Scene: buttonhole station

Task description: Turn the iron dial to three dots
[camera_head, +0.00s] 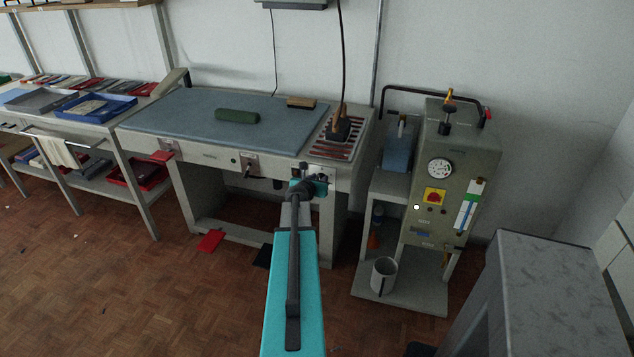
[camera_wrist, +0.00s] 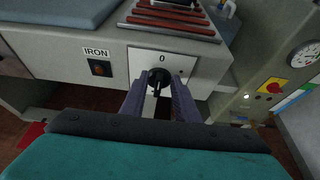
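The iron dial (camera_wrist: 158,77) is a round black knob on a white plate (camera_wrist: 136,62) on the front of the ironing table. A "0" is printed above the knob; small marks to its right are too small to read. Which mark the dial points to I cannot tell. My gripper (camera_wrist: 158,88) is in front of the dial, its two grey-purple fingers on either side of the knob with gaps visible, so it looks open. In the head view my gripper (camera_head: 312,186) is at the table front, hiding most of the dial.
Left of the dial is a switch (camera_wrist: 98,68) labelled IRON. Above it, the iron (camera_head: 339,129) stands on a red-slatted rest (camera_head: 327,151). A grey-green boiler unit (camera_head: 456,160) with gauge and red knob stands to the right. Open floor lies in front of the table.

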